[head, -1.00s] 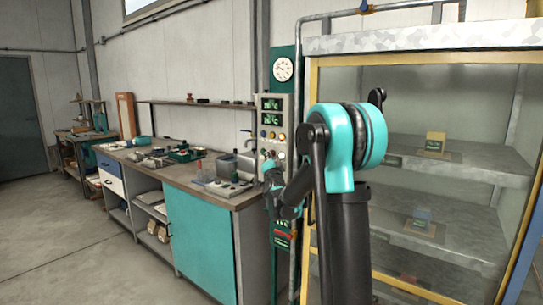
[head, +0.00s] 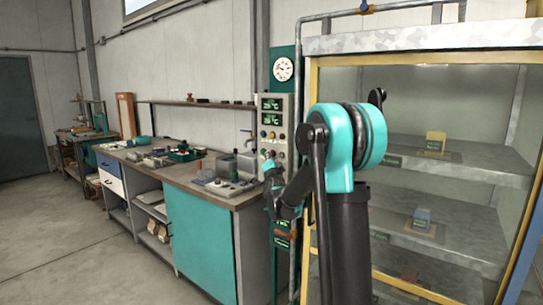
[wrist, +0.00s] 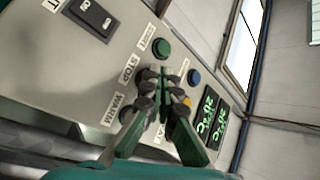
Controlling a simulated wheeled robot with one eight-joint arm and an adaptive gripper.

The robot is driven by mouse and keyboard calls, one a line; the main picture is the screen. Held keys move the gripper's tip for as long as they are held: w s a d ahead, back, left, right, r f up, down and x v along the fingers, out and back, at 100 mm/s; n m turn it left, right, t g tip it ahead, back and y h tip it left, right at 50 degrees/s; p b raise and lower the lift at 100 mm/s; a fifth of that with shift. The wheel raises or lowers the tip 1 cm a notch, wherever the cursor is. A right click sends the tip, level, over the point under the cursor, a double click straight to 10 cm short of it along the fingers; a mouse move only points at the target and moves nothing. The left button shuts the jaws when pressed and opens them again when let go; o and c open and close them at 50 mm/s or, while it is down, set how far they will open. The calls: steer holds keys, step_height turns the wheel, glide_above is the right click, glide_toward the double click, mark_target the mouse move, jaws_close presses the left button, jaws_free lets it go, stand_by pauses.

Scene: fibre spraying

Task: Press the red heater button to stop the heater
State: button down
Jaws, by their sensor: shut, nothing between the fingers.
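The grey control panel (head: 272,122) stands left of the glass-fronted cabinet in the head view. It fills the left of the wrist view (wrist: 75,62), tilted. My gripper (wrist: 160,82) is shut and empty, with its fingertips close in front of the panel beside the "STOP" label. I cannot tell whether they touch it. A green button (wrist: 161,47) by the "START" label, a blue button (wrist: 194,77) and a partly covered yellow button (wrist: 186,101) lie around the fingertips. I cannot make out the red heater button in the wrist view; the fingers cover part of the panel.
Green-lit displays (wrist: 211,97) sit beside the buttons, and a black rocker switch (wrist: 91,14) is at upper left. The glass-fronted cabinet (head: 430,100) stands to the right of the panel. A cluttered workbench (head: 205,180) stands to the left. The floor at front left is clear.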

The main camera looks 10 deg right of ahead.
steer(key=shift+s+a, duration=0.4)
steer(key=shift+s, duration=0.05)
steer(key=shift+a, duration=0.1)
steer(key=shift+s+a, duration=1.7)
steer(key=shift+s, duration=0.1)
